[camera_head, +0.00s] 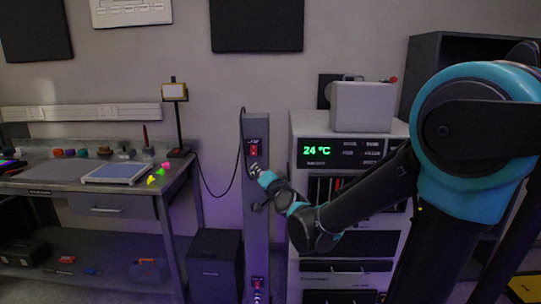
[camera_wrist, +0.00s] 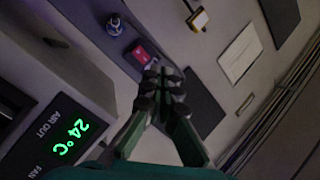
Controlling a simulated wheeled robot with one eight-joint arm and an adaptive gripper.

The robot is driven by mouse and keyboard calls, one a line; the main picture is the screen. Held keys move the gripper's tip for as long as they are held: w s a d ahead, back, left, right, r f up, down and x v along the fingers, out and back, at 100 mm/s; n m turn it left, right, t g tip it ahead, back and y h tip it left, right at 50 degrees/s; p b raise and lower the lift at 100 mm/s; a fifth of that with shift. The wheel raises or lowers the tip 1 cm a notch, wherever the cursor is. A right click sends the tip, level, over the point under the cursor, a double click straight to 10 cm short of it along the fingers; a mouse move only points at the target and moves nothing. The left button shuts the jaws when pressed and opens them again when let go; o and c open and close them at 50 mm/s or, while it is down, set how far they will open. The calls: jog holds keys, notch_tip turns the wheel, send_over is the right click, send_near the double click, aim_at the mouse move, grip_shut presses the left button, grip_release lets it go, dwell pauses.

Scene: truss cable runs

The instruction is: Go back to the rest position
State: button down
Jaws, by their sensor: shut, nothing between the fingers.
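My arm, black and teal, reaches from the right of the head view toward the middle. My gripper (camera_head: 258,186) is at its end, in front of the grey post (camera_head: 257,225), just below a red switch (camera_head: 253,150) on that post. In the wrist view, my gripper (camera_wrist: 165,82) has its fingers together with nothing between them. The red switch (camera_wrist: 141,53) shows just beyond the fingertips; I cannot tell whether they touch the post.
A grey cabinet (camera_head: 297,230) with a green "24 °C" display (camera_head: 317,150) stands right of the post. A workbench (camera_head: 95,190) with small coloured items and a lamp (camera_head: 174,92) stands at left. A dark box (camera_head: 215,265) sits on the floor between bench and post.

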jog(key=s+d+f+n+g+h, duration=0.5)
jog(key=s+d+f+g, duration=0.7)
jog(key=s+d+f, duration=1.1)
notch_tip(320, 180, down, 3)
jog(key=shift+s+d+f+n+h, duration=0.1)
jog(key=shift+s+d+n+h, duration=0.3)
jog(key=shift+s+h, duration=0.7)
jog(key=shift+w+a, duration=0.1)
jog(key=shift+w, duration=0.1)
